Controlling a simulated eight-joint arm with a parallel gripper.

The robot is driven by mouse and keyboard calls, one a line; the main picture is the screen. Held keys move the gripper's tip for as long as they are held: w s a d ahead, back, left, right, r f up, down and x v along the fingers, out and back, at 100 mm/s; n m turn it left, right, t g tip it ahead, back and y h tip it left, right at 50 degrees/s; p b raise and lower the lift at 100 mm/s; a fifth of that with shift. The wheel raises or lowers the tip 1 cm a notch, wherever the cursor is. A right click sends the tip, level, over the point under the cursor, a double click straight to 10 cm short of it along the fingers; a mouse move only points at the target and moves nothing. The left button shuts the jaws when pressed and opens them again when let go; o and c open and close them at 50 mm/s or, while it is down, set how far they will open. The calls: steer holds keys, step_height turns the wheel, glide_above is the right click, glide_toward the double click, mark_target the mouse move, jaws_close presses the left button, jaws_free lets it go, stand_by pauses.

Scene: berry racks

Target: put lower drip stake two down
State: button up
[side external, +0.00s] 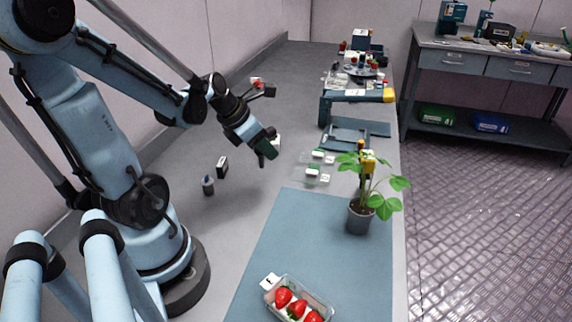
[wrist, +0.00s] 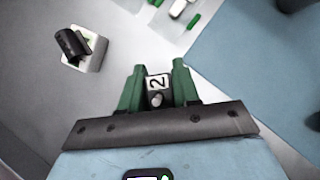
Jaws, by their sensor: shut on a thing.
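My gripper (wrist: 157,90) has green fingers and is shut on drip stake two, whose white tag (wrist: 157,81) reads "2". The tag and a small dark round part show between the fingers; the rest of the stake is hidden. In the side view my gripper (side external: 268,149) is over the grey bench, left of the clear tray (side external: 313,181) and beyond the blue mat. It appears above the bench, with no contact visible. The potted plant (side external: 360,217) stands upright on the mat, well to the right of my gripper.
The blue mat (side external: 280,252) holds a punnet of strawberries (side external: 324,307) at its near end. A small bottle (side external: 208,187) and a dark block (side external: 222,167) stand left. A white block with a black cylinder (wrist: 72,43) shows in the wrist view. Equipment (side external: 356,96) crowds the far bench.

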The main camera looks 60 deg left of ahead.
steer(key=shift+a+f, duration=0.4)
steer(key=shift+f, duration=0.5)
steer(key=shift+a+f, duration=0.35)
steer(key=shift+f, duration=0.6)
steer(key=shift+a+f, duration=0.4)
steer(key=shift+f, duration=0.5)
steer(key=o, duration=1)
steer(key=shift+f, duration=0.1)
